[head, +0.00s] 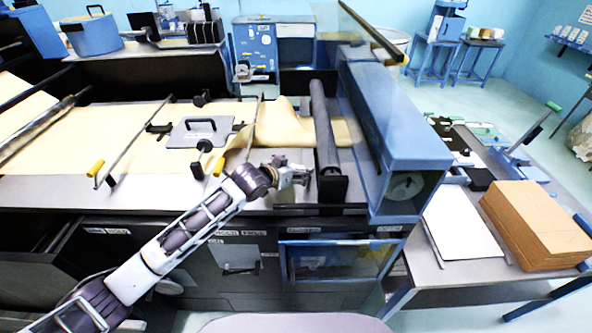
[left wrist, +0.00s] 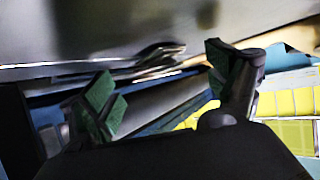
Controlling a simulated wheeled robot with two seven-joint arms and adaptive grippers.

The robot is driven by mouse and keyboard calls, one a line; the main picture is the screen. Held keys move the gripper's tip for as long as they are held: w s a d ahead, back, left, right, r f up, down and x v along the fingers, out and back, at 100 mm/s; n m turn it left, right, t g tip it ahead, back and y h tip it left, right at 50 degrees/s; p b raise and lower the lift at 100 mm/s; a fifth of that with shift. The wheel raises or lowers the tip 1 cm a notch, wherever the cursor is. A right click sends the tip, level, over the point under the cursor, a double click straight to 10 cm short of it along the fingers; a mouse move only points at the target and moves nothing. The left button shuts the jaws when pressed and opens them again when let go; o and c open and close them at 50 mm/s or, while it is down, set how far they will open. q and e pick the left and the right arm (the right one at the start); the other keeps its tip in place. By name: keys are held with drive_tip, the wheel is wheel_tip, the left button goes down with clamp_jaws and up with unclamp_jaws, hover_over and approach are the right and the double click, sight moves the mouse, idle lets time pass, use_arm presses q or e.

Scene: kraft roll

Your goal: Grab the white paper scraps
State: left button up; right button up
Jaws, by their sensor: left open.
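My left gripper (head: 305,176) is at the front edge of the machine's bed, just left of the foot of the dark roller (head: 324,130). In the left wrist view its green-padded fingers (left wrist: 165,85) are apart with nothing between them. Beyond the fingers in that view, a thin, layered, pale-edged thing (left wrist: 160,56) lies along a grey metal surface; I cannot tell whether it is white paper scraps. No white scraps can be made out clearly in the head view. My right gripper is not in view.
Tan kraft paper (head: 275,128) runs over the bed, bulging near the roller. A blue beam housing (head: 395,130) stands to the right of my gripper. White sheets (head: 462,225) and brown cardboard (head: 537,225) lie on the right table. A blue-framed clear drawer (head: 335,262) is below.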

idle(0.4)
use_arm(q)
drive_tip(key=c, duration=0.8)
wheel_tip(320, 180, up, 10)
drive_tip(key=shift+b, duration=0.45)
idle(0.6)
